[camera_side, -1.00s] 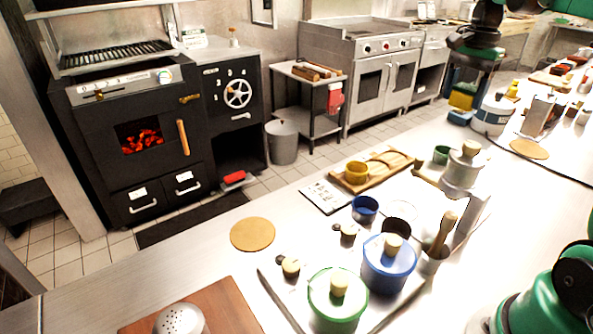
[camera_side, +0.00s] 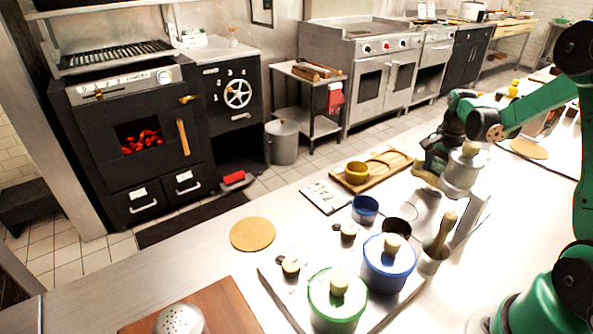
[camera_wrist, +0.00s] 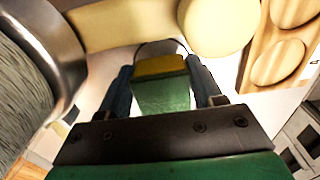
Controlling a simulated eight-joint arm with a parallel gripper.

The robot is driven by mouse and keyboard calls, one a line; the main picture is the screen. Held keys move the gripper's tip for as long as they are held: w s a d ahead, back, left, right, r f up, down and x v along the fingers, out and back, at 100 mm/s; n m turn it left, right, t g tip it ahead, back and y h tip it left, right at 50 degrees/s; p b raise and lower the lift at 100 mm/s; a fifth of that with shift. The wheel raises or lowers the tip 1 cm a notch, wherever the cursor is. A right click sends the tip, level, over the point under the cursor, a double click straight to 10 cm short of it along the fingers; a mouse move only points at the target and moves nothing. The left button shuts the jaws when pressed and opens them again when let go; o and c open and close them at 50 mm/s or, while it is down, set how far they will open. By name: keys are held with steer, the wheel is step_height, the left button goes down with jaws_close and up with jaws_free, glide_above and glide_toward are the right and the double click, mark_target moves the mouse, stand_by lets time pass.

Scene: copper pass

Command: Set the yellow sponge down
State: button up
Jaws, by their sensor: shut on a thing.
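My gripper (camera_side: 432,162) is low over the far part of the counter, partly hidden behind a grey metal vessel with a pale knob (camera_side: 463,172). In the wrist view its two dark fingers (camera_wrist: 163,78) are closed on the sides of a block, the yellow sponge (camera_wrist: 160,66). The sponge shows a yellow band at the far side and a green face toward the camera. In the side view I cannot make out the sponge clearly. A pale surface lies just beyond it, and I cannot tell whether it touches anything below.
A wooden tray with round recesses (camera_wrist: 285,62) lies to the right in the wrist view; a yellow cup (camera_side: 356,172) stands on it in the side view. A cork mat (camera_side: 253,234) lies left, with bare counter around.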

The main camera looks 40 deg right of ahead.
mark_target(438, 171)
steer(key=shift+f, duration=0.5)
steer(key=o, duration=1.3)
steer(key=shift+f, duration=0.15)
steer(key=shift+o, duration=0.2)
step_height(438, 171, up, 12)
steer(key=shift+r, duration=0.2)
